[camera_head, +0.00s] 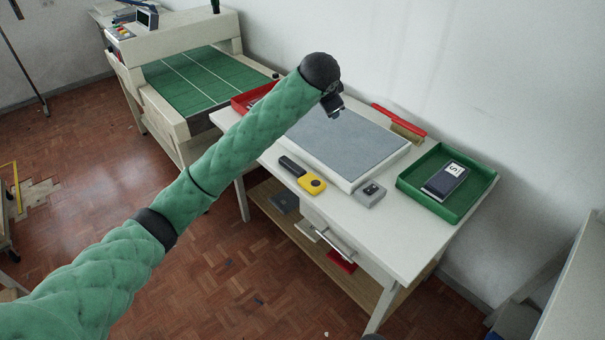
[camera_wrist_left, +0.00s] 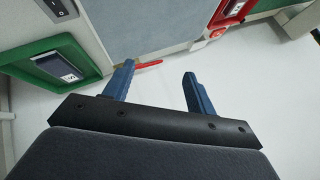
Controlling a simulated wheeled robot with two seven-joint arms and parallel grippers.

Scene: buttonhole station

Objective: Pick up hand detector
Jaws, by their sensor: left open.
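The hand detector (camera_head: 312,183), with a yellow head and a dark handle, lies on the white table (camera_head: 395,235) near its front edge, in front of the grey pad. It does not show in the left wrist view. My left gripper (camera_head: 334,106) is above the back part of the grey pad, up and behind the detector and apart from it. In the left wrist view its two blue fingers (camera_wrist_left: 159,82) stand wide apart with nothing between them. My right gripper is not in view.
A grey-topped pad (camera_head: 345,140) fills the table's middle. A small grey box (camera_head: 370,194) sits right of the detector. A green tray (camera_head: 409,183) holds a dark labelled device (camera_head: 445,181). A red-handled brush (camera_head: 400,121) lies behind. A green-bed machine (camera_head: 190,80) stands left.

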